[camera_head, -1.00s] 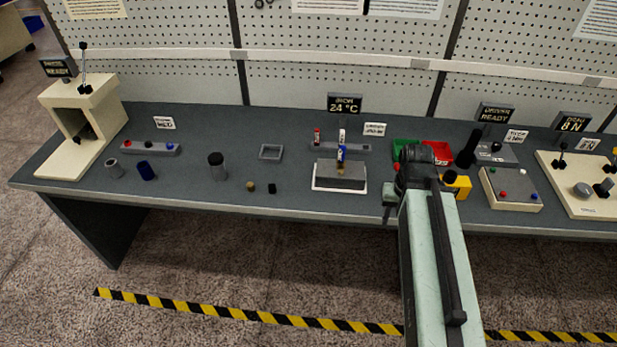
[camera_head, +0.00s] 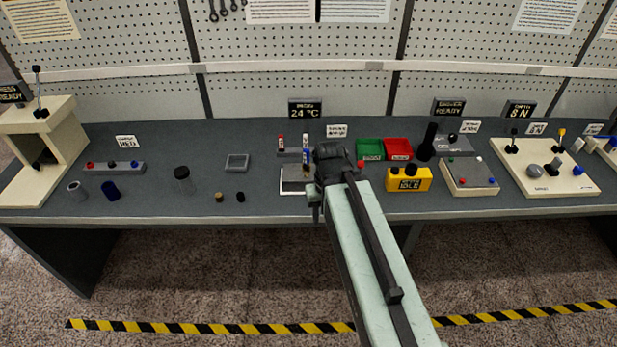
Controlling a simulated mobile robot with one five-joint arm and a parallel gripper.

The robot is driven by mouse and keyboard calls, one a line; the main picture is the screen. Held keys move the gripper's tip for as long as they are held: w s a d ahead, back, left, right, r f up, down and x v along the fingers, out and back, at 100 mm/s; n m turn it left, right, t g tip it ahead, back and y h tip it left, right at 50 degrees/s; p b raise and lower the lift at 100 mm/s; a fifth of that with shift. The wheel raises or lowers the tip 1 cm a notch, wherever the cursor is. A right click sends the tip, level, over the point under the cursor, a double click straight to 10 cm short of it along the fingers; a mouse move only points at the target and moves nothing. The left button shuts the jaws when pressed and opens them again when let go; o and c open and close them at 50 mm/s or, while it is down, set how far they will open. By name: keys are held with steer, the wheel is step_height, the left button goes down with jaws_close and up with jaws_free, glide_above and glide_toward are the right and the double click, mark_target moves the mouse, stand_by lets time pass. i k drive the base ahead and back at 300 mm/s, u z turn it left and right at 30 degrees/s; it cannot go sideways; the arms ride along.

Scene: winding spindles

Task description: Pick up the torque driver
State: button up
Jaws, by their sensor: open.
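The torque driver (camera_head: 427,143) appears to be the tall black cylinder standing upright at the front left corner of a grey unit, below the "DRIVER READY" sign (camera_head: 448,107). My arm reaches up from the bottom of the picture to the bench's front edge. My gripper (camera_head: 316,214) hangs below the dark joint at the arm's end, small and mostly hidden. It is open, to the left of the driver and apart from it. I see nothing held in it.
A yellow box (camera_head: 408,179), a red bin (camera_head: 398,149) and a green bin (camera_head: 369,149) stand left of the driver. A button panel (camera_head: 469,177) is at its front right. My arm partly covers a white-edged fixture (camera_head: 293,187).

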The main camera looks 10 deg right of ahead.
mark_target(431, 130)
steer(key=u, duration=2.75)
steer(key=k, duration=1.45)
steer(key=z, duration=1.85)
steer(key=i, duration=1)
